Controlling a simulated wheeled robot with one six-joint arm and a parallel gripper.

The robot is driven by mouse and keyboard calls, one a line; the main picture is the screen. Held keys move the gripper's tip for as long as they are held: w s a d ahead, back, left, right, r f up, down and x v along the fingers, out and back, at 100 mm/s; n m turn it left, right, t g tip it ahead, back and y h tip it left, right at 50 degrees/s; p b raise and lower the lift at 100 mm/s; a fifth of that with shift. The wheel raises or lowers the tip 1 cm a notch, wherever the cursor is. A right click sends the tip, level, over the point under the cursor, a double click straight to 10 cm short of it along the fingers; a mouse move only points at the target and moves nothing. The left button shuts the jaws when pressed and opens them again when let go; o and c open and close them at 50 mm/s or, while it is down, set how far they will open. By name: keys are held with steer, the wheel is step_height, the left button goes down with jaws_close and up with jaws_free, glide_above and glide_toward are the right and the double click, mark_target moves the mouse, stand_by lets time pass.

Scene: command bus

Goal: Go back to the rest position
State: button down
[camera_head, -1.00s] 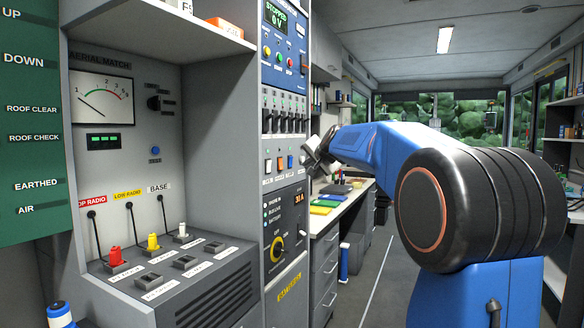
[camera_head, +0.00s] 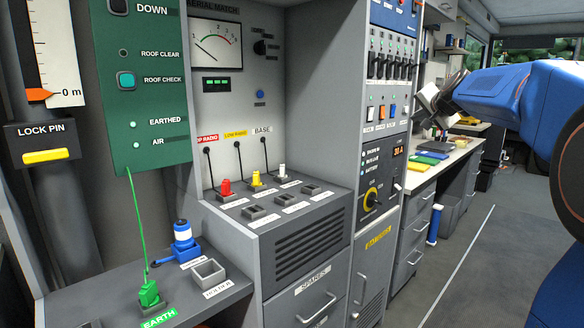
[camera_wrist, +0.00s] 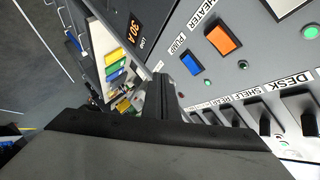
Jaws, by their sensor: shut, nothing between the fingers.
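My gripper (camera_head: 432,104) is in front of the tall switch panel (camera_head: 385,95) in the head view, at the end of my blue arm. In the wrist view its fingers (camera_wrist: 160,98) are together and hold nothing. An orange rocker switch (camera_wrist: 222,40) marked HEATER and a blue rocker switch (camera_wrist: 190,63) marked PUMP lie just beyond the fingertips in that view. I cannot tell whether the fingers touch the panel.
A grey console (camera_head: 315,215) with red, yellow and white plugs stands at the middle. A green plug (camera_head: 149,293) sits at EARTH, beside an empty holder (camera_head: 208,272). A desk with coloured folders (camera_head: 425,163) is behind my gripper. The aisle floor (camera_head: 480,250) is clear.

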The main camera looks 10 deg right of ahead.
steer(key=s+a+f+n+g+y, duration=0.1)
steer(key=s+a+f+n+g, duration=0.15)
steer(key=s+a+f, duration=0.75)
steer(key=s+a+f+n+g+y, duration=0.2)
steer(key=s+a+f+n, duration=0.35)
steer(key=s, duration=0.65)
steer(key=s+a+f+n+g, duration=0.2)
steer(key=s+f, duration=0.8)
steer(key=s, duration=0.3)
steer(key=s+a+f+n+g+h, duration=0.1)
steer(key=s+a+f+g, duration=0.1)
steer(key=s+f, duration=0.9)
steer(key=s+a, duration=0.1)
steer(key=s, duration=0.2)
steer(key=shift+a+f+n+g, duration=0.15)
steer(key=shift+a+n+g, duration=0.15)
steer(key=shift+n+g, duration=0.1)
